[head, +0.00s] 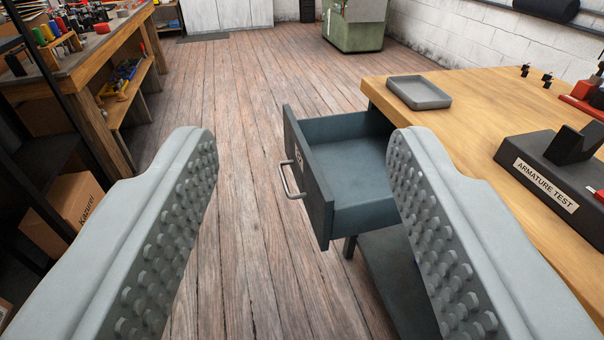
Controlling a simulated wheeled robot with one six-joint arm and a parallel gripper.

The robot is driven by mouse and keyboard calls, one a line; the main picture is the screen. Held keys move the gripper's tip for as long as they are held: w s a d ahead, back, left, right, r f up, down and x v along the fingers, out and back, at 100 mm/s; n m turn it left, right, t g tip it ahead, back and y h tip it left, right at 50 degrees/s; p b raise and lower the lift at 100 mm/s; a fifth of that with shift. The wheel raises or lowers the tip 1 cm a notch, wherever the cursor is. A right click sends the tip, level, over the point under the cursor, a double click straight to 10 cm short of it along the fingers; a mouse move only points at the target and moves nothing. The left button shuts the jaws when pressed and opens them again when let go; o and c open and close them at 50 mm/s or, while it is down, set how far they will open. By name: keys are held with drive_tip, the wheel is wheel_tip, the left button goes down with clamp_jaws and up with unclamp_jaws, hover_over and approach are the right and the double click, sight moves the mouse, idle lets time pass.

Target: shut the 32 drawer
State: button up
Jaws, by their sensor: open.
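An open blue-grey drawer (352,160) sticks out from under the wooden bench top on the right. Its front panel (308,182) faces left and carries a curved metal handle (289,180) and a small label too small to read. The inside that shows looks empty. My gripper (300,155) is open, with its two grey studded fingers wide apart at the left and right of the picture. Nothing is between the pads. The drawer lies beyond the fingers, and the right finger covers part of its right side. I see no contact with it.
The wooden bench (455,100) carries a grey tray (419,92) and a block marked ARMATURE TEST (555,175). A workbench (85,50) with tools and a cardboard box (62,212) are on the left. A green cabinet (352,32) stands far back. The plank floor (240,110) between is clear.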

drive_tip(key=shift+w, duration=0.1)
drive_tip(key=c, duration=0.3)
drive_tip(key=w+f+n, duration=0.1)
drive_tip(key=w+a+f+g, duration=0.1)
drive_tip(key=w, duration=0.1)
drive_tip(key=w+f+n+g, duration=0.1)
drive_tip(key=shift+w+a+f+n+y, duration=0.1)
drive_tip(key=shift+w+a+n+y, duration=0.05)
drive_tip(key=shift+n+y, duration=0.15)
clamp_jaws()
drive_tip(key=w+a+f+n+g+h, duration=0.25)
drive_tip(key=w+f+n+g, duration=0.3)
drive_tip(key=w+f, duration=0.3)
drive_tip(key=w+a+f+n+g+h, duration=0.25)
drive_tip(key=w+f+n+g, duration=0.35)
drive_tip(key=f, duration=0.3)
drive_tip(key=n+g+h, duration=0.2)
drive_tip(key=n+h, duration=0.2)
drive_tip(key=n, duration=0.3)
approach(316, 222)
wheel_tip(316, 222, down, 4)
drive_tip(key=d, duration=0.2)
drive_tip(key=shift+w+d+t, duration=0.1)
drive_tip(key=shift+d+t, duration=0.15)
drive_tip(key=shift+d, duration=0.15)
drive_tip(key=shift+w+d, duration=0.15)
drive_tip(key=shift+d, duration=0.4)
